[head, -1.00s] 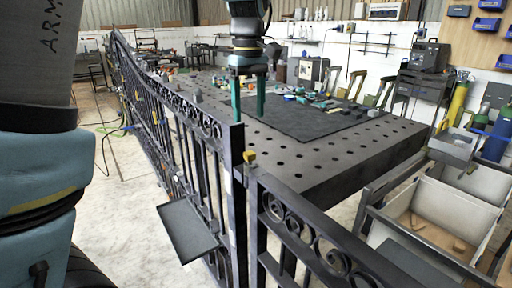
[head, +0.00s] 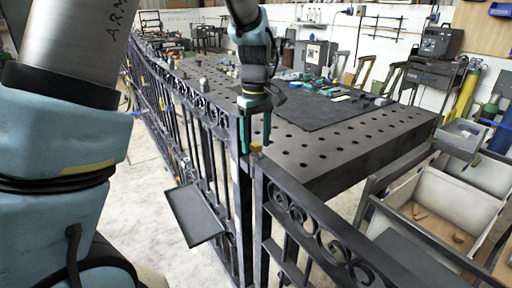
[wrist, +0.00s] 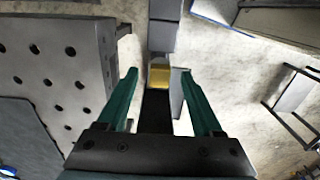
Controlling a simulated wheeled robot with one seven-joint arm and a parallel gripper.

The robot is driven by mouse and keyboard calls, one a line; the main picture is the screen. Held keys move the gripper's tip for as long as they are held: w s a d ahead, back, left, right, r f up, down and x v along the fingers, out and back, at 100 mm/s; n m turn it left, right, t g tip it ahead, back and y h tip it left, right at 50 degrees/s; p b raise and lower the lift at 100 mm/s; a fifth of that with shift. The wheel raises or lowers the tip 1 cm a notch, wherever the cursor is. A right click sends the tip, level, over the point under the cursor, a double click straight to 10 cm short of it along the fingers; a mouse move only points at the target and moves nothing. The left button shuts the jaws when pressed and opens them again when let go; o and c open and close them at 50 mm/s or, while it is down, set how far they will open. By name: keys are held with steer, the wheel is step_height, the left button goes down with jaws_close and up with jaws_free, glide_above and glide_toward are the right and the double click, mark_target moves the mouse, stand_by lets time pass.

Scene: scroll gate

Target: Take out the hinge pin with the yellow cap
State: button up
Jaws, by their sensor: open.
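The yellow cap (head: 256,149) of the hinge pin sits at the top of the joint between the dark scroll gate (head: 208,110) and the right scroll panel (head: 318,235). In the wrist view the cap (wrist: 160,75) shows centred between the fingertips. My gripper (head: 256,148) is open, pointing down, with one green finger on each side of the cap; it also shows in the wrist view (wrist: 159,73). I cannot tell whether a finger touches the cap. The pin's shaft is hidden.
A dark perforated table (head: 335,150) with a dark mat stands behind the hinge. A flat dark tray (head: 195,213) juts from the gate's front. Grey bins (head: 430,205) on a rack stand at the right. Pale floor lies in front of the gate.

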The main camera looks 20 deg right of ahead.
steer(key=shift+c, duration=0.3)
jaws_close()
stand_by(0.4)
